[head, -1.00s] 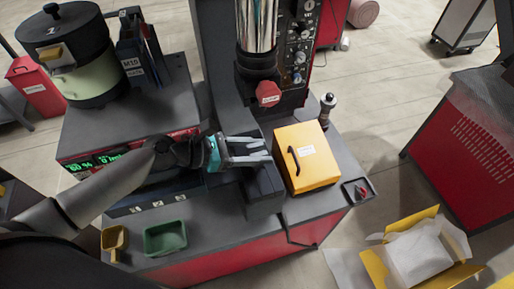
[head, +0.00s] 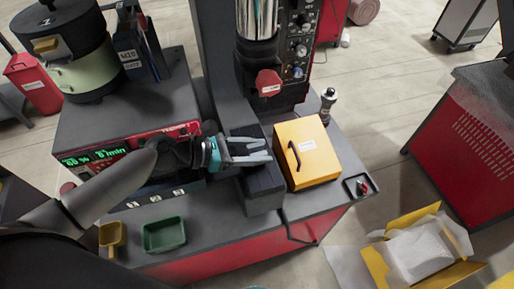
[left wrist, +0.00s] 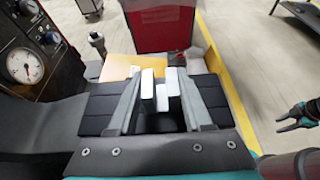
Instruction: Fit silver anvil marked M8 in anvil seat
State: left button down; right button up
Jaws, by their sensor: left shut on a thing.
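My left gripper (head: 260,149) is over the dark block (head: 263,197) below the press ram. It is shut on a pale silver piece (left wrist: 162,98), probably the anvil, seen between the grey fingers in the left wrist view. The piece has upright parts and a lower middle. I cannot read an M8 mark on it. The anvil seat itself is not clearly visible; the gripper and held piece cover the middle of the block. I cannot tell whether the piece touches the block. My right gripper (left wrist: 279,123) shows at the right of the left wrist view, fingers apart and empty.
A yellow box (head: 308,160) is close on the right. A bowl feeder (head: 75,60) is back left.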

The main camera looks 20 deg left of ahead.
pick_arm(q)
jog(key=shift+c, duration=1.2)
grip_release()
jog(key=shift+r, duration=0.15)
